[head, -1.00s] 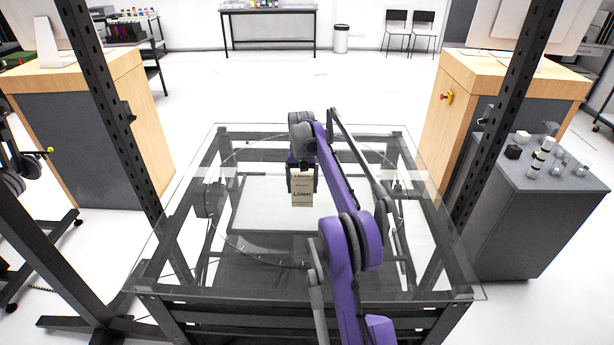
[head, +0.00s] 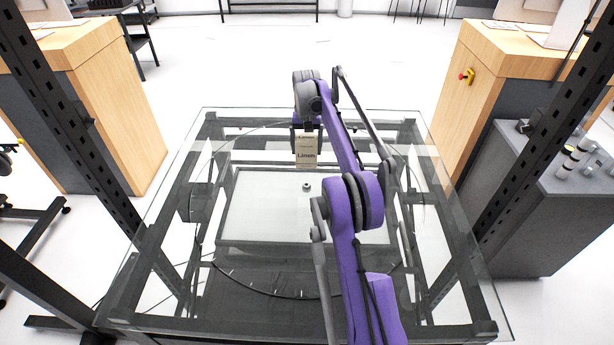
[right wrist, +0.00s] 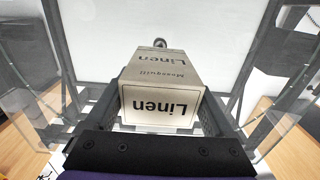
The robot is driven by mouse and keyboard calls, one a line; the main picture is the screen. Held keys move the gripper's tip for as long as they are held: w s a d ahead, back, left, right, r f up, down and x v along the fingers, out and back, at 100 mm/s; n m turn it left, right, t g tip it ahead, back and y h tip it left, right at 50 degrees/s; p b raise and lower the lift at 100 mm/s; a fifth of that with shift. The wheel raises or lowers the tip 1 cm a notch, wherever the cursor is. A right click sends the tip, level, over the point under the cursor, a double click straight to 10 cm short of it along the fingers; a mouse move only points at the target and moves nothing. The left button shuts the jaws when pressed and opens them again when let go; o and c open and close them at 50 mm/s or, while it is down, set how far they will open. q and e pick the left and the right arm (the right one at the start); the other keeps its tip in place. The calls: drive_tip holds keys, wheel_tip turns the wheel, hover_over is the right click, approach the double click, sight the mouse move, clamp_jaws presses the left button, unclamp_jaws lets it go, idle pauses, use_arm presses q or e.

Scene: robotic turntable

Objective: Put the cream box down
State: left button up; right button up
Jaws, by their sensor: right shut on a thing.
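The cream box (head: 306,153), printed "Linen", is held by my right gripper (head: 307,132) over the far half of the glass table (head: 140,300). The right wrist view shows the box (right wrist: 160,104) between the two dark fingers of the right gripper (right wrist: 162,115), which is shut on it. The box hangs below the gripper in the head view. I cannot tell whether its lower end touches the glass. My left gripper is not in view.
A small dark round object (head: 306,187) shows near the middle of the glass, just nearer than the box. A grey cabinet (head: 540,215) with small items stands at right. Wooden-topped cabinets flank the table. Dark posts rise at both sides. Much of the glass is clear.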

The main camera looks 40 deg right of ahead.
sight(307, 161)
drive_tip(key=shift+d+f, duration=0.1)
drive_tip(key=shift+f, duration=0.15)
wheel_tip(307, 161, down, 5)
drive_tip(key=shift+s+f+b, duration=0.1)
drive_tip(key=shift+s+b, duration=0.05)
drive_tip(key=shift+b, duration=0.15)
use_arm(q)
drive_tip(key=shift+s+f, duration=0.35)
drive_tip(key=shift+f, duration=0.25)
use_arm(e)
drive_tip(key=shift+f, duration=2)
drive_tip(key=shift+f, duration=0.2)
drive_tip(key=o, duration=1.3)
drive_tip(key=shift+r, duration=0.1)
